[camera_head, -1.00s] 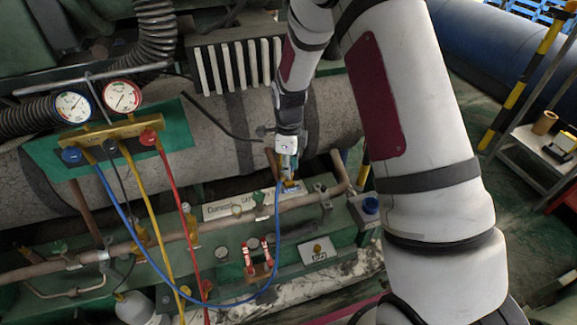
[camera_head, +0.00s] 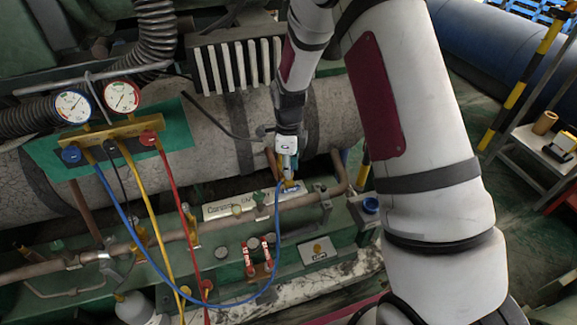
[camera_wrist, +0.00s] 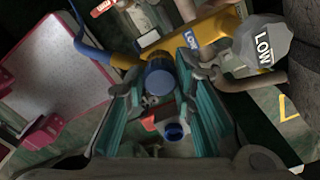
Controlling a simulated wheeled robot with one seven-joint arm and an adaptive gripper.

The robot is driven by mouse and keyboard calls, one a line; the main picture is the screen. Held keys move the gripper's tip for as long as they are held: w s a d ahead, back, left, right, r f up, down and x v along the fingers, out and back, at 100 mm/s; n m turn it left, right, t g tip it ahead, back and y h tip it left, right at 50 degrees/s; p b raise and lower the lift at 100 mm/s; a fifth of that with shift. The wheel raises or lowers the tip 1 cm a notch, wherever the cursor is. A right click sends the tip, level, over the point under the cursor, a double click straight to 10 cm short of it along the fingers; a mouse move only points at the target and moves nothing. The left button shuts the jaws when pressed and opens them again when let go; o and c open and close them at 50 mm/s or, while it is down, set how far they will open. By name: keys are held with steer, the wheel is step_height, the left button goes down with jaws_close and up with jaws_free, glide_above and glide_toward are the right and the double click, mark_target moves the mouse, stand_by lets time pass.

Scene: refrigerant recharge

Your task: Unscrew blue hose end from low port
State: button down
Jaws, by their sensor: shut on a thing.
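The blue hose (camera_head: 133,237) runs from the gauge manifold in a low loop up to my gripper (camera_head: 287,176). In the wrist view, the blue round knob of the hose end (camera_wrist: 160,78) sits between the teal fingers of my gripper (camera_wrist: 160,68), which are shut on it. A brass elbow (camera_wrist: 124,61) joins it to the blue hose (camera_wrist: 88,46). The yellow low port fitting (camera_wrist: 214,32) lies right behind the hose end, with a grey "LOW" tag (camera_wrist: 262,46) beside it. Whether the threads are still engaged is hidden.
The manifold (camera_head: 110,132) with two gauges hangs at the left, with yellow (camera_head: 152,222) and red (camera_head: 187,225) hoses hanging down. A copper pipe (camera_head: 218,227) crosses in front of the port area. Two red-handled valves (camera_head: 258,258) stand below. A side table (camera_head: 545,150) is at the right.

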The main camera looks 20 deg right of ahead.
steer(key=n, duration=0.3)
steer(key=shift+w+n, duration=0.1)
steer(key=shift+n, duration=0.2)
steer(key=n, duration=0.2)
steer(key=shift+n, duration=0.8)
steer(key=n, duration=0.3)
steer(key=shift+n, duration=0.3)
